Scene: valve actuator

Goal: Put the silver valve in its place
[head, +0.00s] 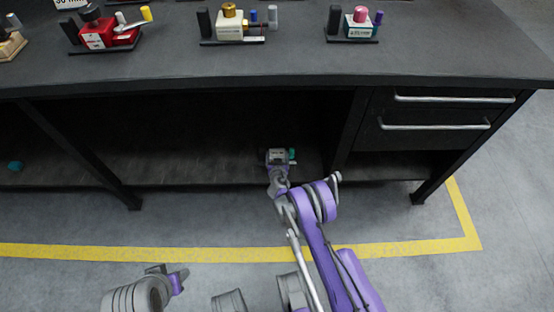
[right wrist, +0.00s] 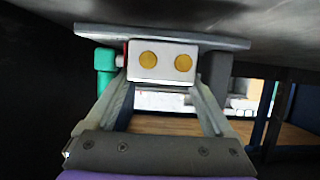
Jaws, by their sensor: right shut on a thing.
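The silver valve is a small box-shaped body (head: 277,155) with a teal part beside it, seen in the head view on the low shelf under the bench. In the right wrist view its pale block (right wrist: 162,62) shows two gold discs, with a teal cylinder to the left and a dark grey block to the right, against a flat plate. My right gripper (head: 278,170) reaches under the bench and is shut on the valve's block; its two fingers flank it in the right wrist view. My left gripper (head: 176,280) is low at the left; its fingers are unclear.
On the bench top (head: 300,55) stand a red valve (head: 97,34), a white valve with a gold knob (head: 230,24) and one with a pink knob (head: 357,22), each on a dark base. A teal object (head: 15,166) lies far left.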

